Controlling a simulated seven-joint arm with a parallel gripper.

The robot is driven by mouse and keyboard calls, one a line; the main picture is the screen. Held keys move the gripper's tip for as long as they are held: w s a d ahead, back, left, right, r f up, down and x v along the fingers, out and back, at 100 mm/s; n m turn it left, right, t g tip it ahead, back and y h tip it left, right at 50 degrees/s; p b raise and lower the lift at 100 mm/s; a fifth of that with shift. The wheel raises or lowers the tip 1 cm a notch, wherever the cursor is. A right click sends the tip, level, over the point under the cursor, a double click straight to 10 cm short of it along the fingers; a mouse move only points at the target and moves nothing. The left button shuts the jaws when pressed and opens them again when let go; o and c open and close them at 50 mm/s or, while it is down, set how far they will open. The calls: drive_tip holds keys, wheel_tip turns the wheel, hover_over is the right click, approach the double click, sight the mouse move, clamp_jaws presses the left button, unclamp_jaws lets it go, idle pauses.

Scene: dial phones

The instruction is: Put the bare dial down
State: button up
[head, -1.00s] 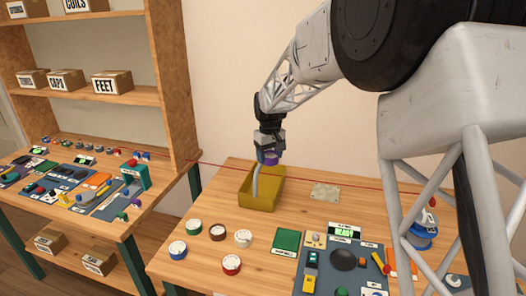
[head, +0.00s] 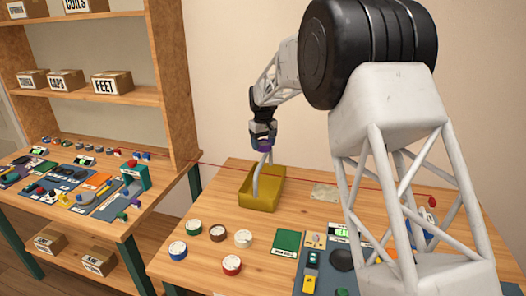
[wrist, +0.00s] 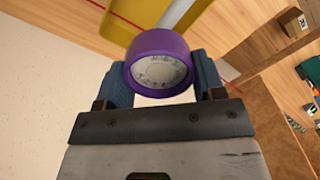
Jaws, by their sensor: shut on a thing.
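The bare dial, a purple ring with a pale marked face, is held between the two blue fingers of my gripper (wrist: 163,76). The dial (wrist: 160,67) fills the middle of the wrist view, its face towards the camera. In the head view my gripper (head: 262,143) is above the yellow bin (head: 260,203), with the purple of the dial (head: 262,149) showing at its lower end. The gripper is shut on the dial, which is in the air, clear of the table.
A pale bent tube (head: 256,182) sticks up out of the yellow bin below my gripper. Several dials, including a blue one (head: 178,250) and a red one (head: 232,265), lie at the table's front left. A green pad (head: 287,243) lies right of them. Bare wood lies between.

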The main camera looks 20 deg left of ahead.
sight(263, 143)
drive_tip(key=shift+w, duration=0.15)
drive_tip(key=shift+f, duration=1.75)
drive_tip(key=shift+f, duration=0.15)
drive_tip(key=o, duration=1.1)
drive_tip(key=shift+c, duration=0.2)
wheel_tip(263, 143, up, 12)
drive_tip(key=shift+r, duration=0.15)
